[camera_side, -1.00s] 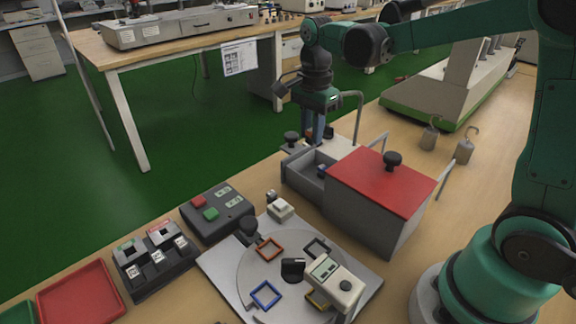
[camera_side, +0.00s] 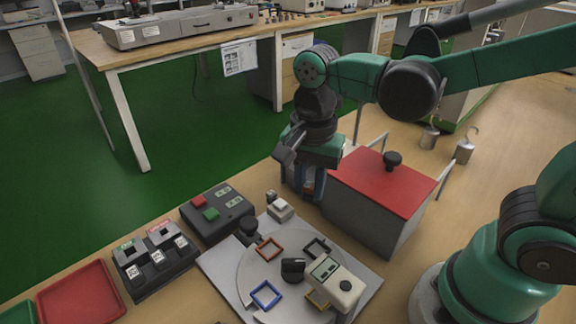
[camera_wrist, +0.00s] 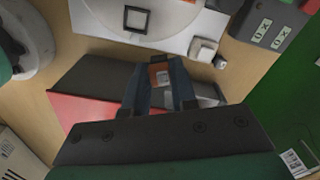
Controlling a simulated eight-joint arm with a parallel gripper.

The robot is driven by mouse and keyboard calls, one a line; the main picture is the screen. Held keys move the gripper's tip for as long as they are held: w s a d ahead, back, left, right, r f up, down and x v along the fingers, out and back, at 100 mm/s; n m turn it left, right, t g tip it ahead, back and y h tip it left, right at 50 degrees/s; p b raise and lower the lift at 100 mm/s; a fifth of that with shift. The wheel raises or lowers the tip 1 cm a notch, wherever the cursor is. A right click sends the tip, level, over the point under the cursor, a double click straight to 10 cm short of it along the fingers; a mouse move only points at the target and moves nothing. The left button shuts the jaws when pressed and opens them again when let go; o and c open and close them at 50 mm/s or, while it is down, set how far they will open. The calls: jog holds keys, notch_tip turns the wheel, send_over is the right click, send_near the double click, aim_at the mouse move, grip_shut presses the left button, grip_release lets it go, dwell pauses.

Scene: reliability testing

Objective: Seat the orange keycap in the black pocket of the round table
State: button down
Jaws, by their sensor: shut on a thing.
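My gripper (camera_side: 307,192) hangs beside the red-lidded box, its fingers pointing down. In the wrist view, my gripper (camera_wrist: 161,92) is shut on the orange keycap (camera_wrist: 160,72), which shows between its fingertips. The round table (camera_side: 246,276) sits on a pale plate at the front and carries several coloured square pockets. The black pocket (camera_side: 317,246) is on its far right side, empty, and apart from my gripper. In the wrist view the black pocket (camera_wrist: 137,19) is near the top. My fingers hide part of the keycap.
The red-lidded box (camera_side: 380,182) stands right of my gripper. A grey handheld meter (camera_side: 337,284) and a black knob (camera_side: 292,268) stand at the round table. A button box (camera_side: 217,212), a switch panel (camera_side: 154,258) and a red tray (camera_side: 80,294) lie left.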

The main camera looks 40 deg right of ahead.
aim_at(317, 251)
jog(key=shift+n, duration=0.6)
jog(key=s+f, duration=0.1)
jog(key=s+a+f, duration=0.1)
jog(key=s+f, duration=0.1)
jog(key=shift+s+a, duration=0.15)
jog(key=shift+s, duration=0.15)
jog(key=shift+f, duration=2.05)
jog(key=shift+f, duration=0.6)
jog(key=c, duration=0.6)
grip_release()
jog(key=shift+r, duration=0.1)
jog(key=shift+r, duration=2.95)
